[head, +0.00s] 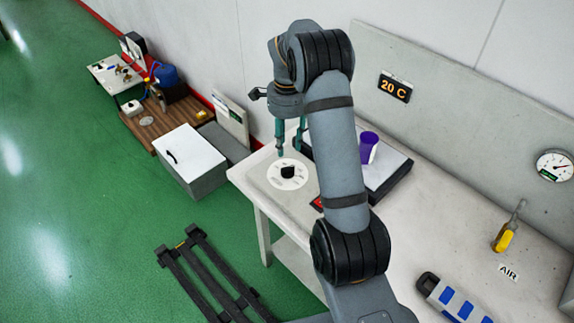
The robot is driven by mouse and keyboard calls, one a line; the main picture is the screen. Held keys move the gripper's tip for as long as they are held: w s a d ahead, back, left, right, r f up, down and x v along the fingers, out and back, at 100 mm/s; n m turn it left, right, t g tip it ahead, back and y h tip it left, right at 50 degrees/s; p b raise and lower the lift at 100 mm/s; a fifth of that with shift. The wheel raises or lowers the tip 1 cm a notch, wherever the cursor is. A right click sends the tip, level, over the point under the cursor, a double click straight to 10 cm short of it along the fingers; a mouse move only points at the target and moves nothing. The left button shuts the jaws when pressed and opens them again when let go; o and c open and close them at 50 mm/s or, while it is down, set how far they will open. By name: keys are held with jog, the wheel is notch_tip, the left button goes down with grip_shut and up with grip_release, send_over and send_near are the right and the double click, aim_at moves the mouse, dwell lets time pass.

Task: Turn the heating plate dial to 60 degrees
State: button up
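The dial is a black knob (288,171) on a round white scale disc (275,181) at the left end of the white bench. The scale marks are too small to read. The heating plate (393,177) has a dark top and carries a purple cup (368,146); my arm hides part of it. A wall display (395,87) reads 20 C. My gripper (290,151) points down just above and behind the knob. Its teal fingers are apart with nothing seen between them, and they appear clear of the knob.
A yellow-handled screwdriver (505,237), a gauge (554,166), an AIR label (509,272) and a blue-grey tool (452,300) are at the right. A white-lidded box (190,153) stands left of the bench (245,177). A black rack (212,280) lies on the green floor.

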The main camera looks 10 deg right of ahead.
aim_at(287, 169)
notch_tip(287, 169, down, 10)
jog(key=shift+f+p, duration=0.2)
jog(key=shift+p, duration=0.65)
jog(key=shift+c, duration=0.8)
jog(key=c, duration=0.7)
grip_shut()
